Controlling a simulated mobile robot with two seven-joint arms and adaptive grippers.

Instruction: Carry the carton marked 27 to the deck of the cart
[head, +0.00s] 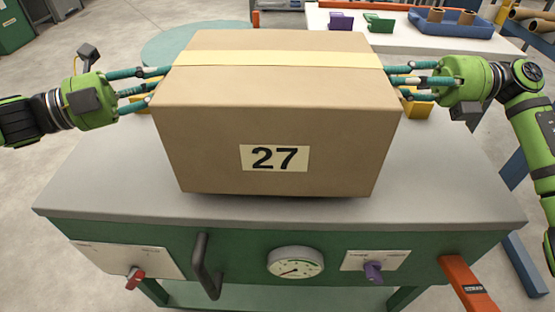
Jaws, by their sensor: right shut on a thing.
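The carton marked 27 (275,120) is a large brown box with a pale tape strip on top and a white number label on its front. It is upright over the grey top of a green bench (110,190). A dark shadow lies under its lower edge; I cannot tell whether it touches the top. My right gripper (400,82) is shut on the carton at its right side. My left gripper (155,86) has its teal fingers at the carton's left side; their tips are partly hidden. I cannot make out the cart's deck.
The bench front carries a black handle (205,268), a gauge (295,262), red and purple knobs and an orange bar (466,285). Yellow things show partly behind the carton. A white table (345,45) with a blue tray (452,25) stands behind. Floor is open at left.

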